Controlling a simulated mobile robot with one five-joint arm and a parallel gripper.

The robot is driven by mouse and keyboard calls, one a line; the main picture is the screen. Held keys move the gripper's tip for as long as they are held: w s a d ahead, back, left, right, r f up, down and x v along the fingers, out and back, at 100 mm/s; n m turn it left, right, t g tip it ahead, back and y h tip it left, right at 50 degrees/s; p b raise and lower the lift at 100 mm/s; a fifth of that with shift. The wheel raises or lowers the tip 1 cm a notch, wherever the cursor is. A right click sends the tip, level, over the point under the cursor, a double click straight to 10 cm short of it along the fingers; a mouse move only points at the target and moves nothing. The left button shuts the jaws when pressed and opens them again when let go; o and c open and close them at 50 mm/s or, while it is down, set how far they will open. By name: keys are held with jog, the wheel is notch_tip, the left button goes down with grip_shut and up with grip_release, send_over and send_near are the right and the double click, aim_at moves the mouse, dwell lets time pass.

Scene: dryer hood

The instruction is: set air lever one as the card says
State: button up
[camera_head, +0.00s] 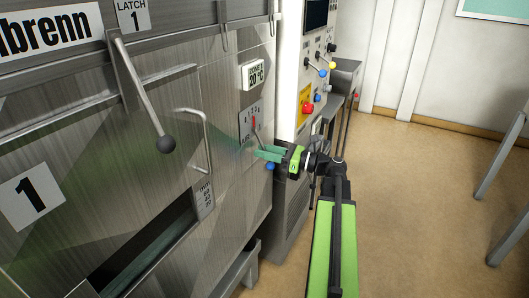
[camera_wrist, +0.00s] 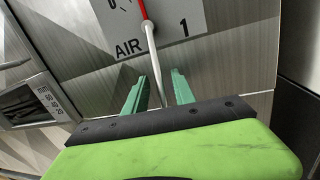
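Air lever one is a pale metal rod (camera_wrist: 151,38) with a red pointer end, mounted on a white plate (camera_wrist: 185,18) marked AIR 1. It also shows in the head view with its red end (camera_head: 254,124) up, and a blue knob (camera_head: 270,166) sits just below my gripper. A 0 shows left of the pointer; the other scale marks are cut off or too small to read. My gripper (camera_wrist: 160,84) has its green fingers apart, one on each side of the rod, with gaps visible. In the head view my gripper (camera_head: 266,152) is at the plate. No legible card shows.
A metal handle (camera_head: 205,140) and a black-knobbed latch lever (camera_head: 146,95) stick out at left. A ZONE 1 display (camera_head: 254,74) reads 20 °C. A control panel with a red button (camera_head: 308,107) stands behind.

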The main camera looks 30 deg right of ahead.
jog(key=b+v, duration=0.1)
jog(key=v, duration=1.6)
jog(key=shift+s, duration=0.2)
